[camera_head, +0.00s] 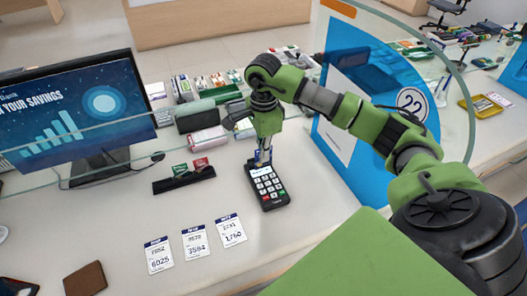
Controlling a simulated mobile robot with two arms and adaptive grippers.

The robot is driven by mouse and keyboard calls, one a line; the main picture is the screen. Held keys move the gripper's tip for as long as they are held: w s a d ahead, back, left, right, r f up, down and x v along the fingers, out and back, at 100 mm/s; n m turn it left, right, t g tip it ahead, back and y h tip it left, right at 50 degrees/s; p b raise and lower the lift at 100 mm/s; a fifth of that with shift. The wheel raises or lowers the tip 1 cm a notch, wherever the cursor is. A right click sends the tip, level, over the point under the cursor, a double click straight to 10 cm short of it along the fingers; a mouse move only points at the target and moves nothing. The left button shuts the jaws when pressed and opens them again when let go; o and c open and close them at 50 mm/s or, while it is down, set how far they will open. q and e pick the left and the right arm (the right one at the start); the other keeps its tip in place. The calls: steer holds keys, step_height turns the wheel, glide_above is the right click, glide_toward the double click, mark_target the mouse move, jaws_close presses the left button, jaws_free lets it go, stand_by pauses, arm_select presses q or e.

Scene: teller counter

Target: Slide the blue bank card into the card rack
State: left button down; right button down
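The card rack (184,181) is a low black strip on the counter, left of the middle, with a green card and a red card standing in it. A dark card terminal (268,188) with a keypad lies to its right. A small blue patch, apparently the blue bank card (255,155), shows at the terminal's far end, mostly hidden by my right gripper. My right gripper (263,161) points down there, its fingers close together. I cannot tell whether they grip the card. My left gripper is out of view.
Several numbered paper slips (194,243) lie in front, with a brown wallet (85,279) at lower left. A monitor (78,115) stands left. A dark green case (195,115) is behind the rack. A blue panel (352,150) and glass screen are right.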

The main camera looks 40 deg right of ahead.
steer(key=shift+r+p, duration=0.4)
steer(key=shift+r, duration=0.4)
steer(key=shift+r+p, duration=0.55)
steer(key=shift+r, duration=0.5)
